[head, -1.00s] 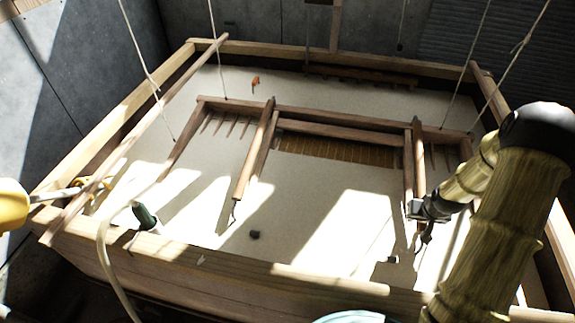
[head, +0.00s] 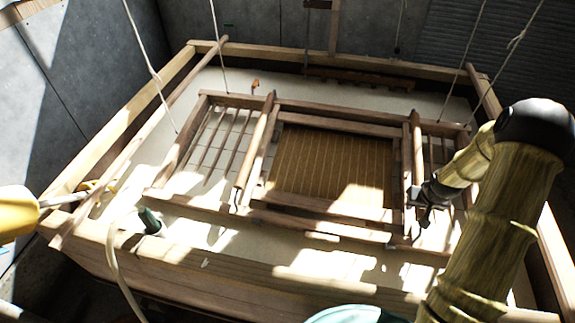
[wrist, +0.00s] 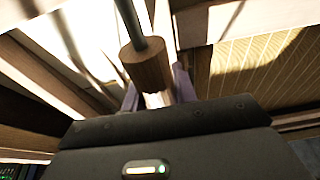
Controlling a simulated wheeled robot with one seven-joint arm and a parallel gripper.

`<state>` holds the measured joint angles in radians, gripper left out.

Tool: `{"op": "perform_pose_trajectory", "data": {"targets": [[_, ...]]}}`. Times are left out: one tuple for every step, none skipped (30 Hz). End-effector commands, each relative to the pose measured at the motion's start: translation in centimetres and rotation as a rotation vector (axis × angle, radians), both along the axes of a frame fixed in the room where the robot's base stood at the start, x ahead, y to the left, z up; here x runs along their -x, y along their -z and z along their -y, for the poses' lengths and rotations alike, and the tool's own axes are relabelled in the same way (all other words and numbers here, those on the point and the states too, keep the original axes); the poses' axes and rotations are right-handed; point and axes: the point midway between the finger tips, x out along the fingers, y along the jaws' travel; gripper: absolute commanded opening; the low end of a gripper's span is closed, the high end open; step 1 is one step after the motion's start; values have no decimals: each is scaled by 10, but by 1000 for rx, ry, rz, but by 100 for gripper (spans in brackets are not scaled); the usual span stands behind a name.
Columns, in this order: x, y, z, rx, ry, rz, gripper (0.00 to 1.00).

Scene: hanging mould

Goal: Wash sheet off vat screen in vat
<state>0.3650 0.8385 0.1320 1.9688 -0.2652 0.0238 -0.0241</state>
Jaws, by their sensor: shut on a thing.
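The vat (head: 180,258) is a large wooden-walled basin full of pale, milky liquid. In it hangs the mould, a wooden frame (head: 325,233) on ropes, lying roughly level at the liquid's surface. The vat screen (head: 335,165), brown with fine pale lines, sits inside the frame and is fully visible; it also shows in the wrist view (wrist: 262,65). I cannot make out a separate sheet on it. My gripper (head: 418,205) is at the frame's right handle (head: 416,150). In the wrist view the jaws are shut around the wooden handle (wrist: 148,68).
Ropes (head: 140,65) run up from the frame's corners. A long pole (head: 140,140) lies along the vat's left side.

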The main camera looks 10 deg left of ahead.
Motion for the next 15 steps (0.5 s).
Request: {"op": "perform_pose_trajectory", "data": {"targets": [[1, -10, 0, -1, 2, -6, 0], [1, -13, 0, -1, 2, -9, 0], [1, -18, 0, -1, 2, -12, 0], [1, -21, 0, 0, 1, -14, 0], [1, -25, 0, 0, 1, -16, 0], [1, -29, 0, 0, 1, -18, 0], [1, -33, 0, 0, 1, -20, 0], [1, -36, 0, 0, 1, -22, 0], [1, -40, 0, 0, 1, -25, 0], [1, -44, 0, 0, 1, -27, 0], [1, -47, 0, 0, 1, -29, 0], [1, -52, 0, 0, 0, -32, 0], [1, -55, 0, 0, 0, -34, 0], [1, -58, 0, 0, 0, -35, 0], [1, -63, 0, 0, 0, -39, 0]]}}
